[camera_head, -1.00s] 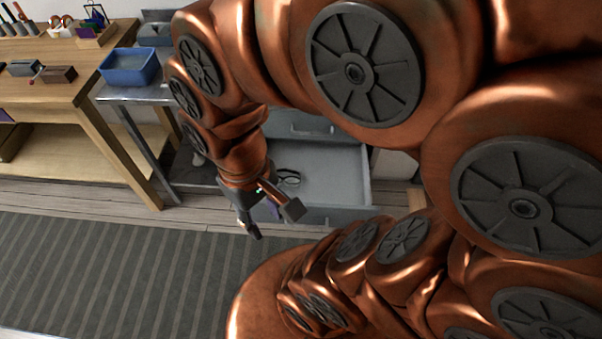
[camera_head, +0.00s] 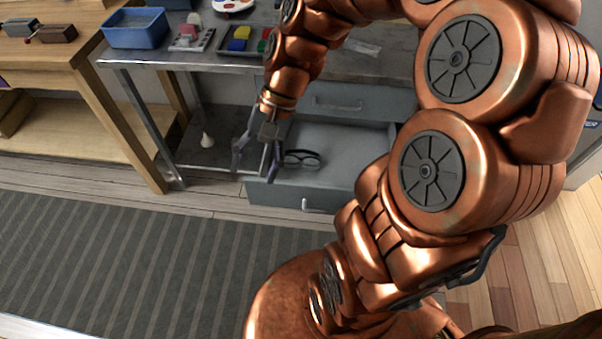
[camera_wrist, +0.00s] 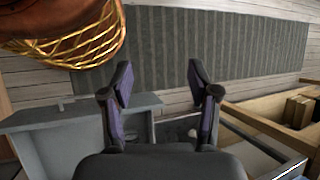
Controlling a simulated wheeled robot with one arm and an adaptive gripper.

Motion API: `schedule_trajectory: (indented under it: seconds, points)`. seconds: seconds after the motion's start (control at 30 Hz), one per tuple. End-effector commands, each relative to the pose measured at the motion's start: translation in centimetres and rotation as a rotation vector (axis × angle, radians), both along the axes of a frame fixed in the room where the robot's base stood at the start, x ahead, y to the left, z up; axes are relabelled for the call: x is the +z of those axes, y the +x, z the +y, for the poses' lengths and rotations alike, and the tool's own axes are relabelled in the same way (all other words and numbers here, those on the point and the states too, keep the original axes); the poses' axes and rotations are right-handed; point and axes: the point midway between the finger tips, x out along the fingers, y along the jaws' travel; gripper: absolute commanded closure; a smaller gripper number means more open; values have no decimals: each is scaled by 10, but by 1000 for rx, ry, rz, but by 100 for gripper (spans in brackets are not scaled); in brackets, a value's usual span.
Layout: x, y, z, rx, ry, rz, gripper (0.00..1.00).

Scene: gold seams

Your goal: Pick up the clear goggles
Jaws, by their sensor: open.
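The goggles (camera_head: 302,158), with dark rims, lie inside the open grey drawer (camera_head: 335,150), near its left side, in the head view. My gripper (camera_head: 254,173) is open and empty, pointing down just left of the goggles, around the drawer's left edge. It is apart from them in the picture; its height over the drawer is hard to tell. In the wrist view my gripper (camera_wrist: 160,75) has its two fingers spread with nothing between them. The drawer (camera_wrist: 75,118) shows at the left there, and I cannot make out the goggles in that view.
A metal bench (camera_head: 220,62) stands above the drawer, with a blue bin (camera_head: 135,28) and small trays on top. A white cone (camera_head: 207,140) stands on its lower shelf. A wooden table (camera_head: 125,125) is at left. The striped mat (camera_head: 150,265) in front is clear.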

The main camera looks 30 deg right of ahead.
Motion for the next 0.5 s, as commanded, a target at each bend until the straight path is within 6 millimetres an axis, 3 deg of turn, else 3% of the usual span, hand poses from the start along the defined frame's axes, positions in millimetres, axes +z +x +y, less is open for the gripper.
schedule_trajectory:
  seconds: [0.03,0.27,0.5]
  points:
    - [-26,14,-7,-67,41,19,40]
    - [-87,68,-44,-373,214,106,40]
    - [-161,114,-112,-716,399,207,40]
